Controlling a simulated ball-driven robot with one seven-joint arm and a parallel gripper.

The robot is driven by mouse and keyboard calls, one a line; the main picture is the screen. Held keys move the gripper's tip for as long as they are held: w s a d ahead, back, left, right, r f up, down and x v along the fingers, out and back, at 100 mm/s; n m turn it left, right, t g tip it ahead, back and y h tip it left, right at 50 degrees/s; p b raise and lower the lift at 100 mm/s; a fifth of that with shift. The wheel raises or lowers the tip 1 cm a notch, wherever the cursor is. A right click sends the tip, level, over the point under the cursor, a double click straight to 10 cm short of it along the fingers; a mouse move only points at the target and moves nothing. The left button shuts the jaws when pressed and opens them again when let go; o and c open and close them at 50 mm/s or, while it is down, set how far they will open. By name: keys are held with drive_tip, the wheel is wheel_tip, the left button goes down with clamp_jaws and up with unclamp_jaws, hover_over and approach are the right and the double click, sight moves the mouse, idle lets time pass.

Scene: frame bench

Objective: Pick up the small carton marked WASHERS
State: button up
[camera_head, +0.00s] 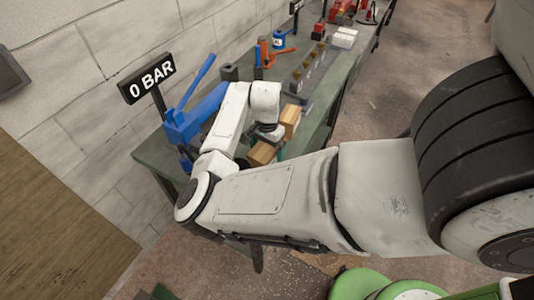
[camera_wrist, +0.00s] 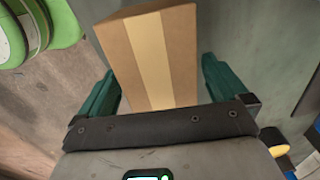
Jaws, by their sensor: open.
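Two brown cartons are on the green bench (camera_head: 152,153) in the head view. One carton (camera_head: 290,119) is right of my wrist and another (camera_head: 263,153) lies just below it, partly hidden by my arm. In the wrist view a brown carton (camera_wrist: 160,50) with a paler tape strip stands between the green fingers of my gripper (camera_wrist: 158,75). The gripper is open, with one finger on each side of the carton. A gap shows at the right finger; contact at the left is unclear. No WASHERS marking is readable, so I cannot tell which carton this is.
A blue tool with a long lever (camera_head: 187,115) and a "0 BAR" sign (camera_head: 147,78) stand left of my arm. A grey rack (camera_head: 306,68), an orange tool (camera_head: 277,54) and white boxes (camera_head: 344,38) are farther along the bench. A wall runs behind.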

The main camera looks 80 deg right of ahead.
drive_tip(key=shift+r, duration=0.1)
drive_tip(key=c, duration=1.7)
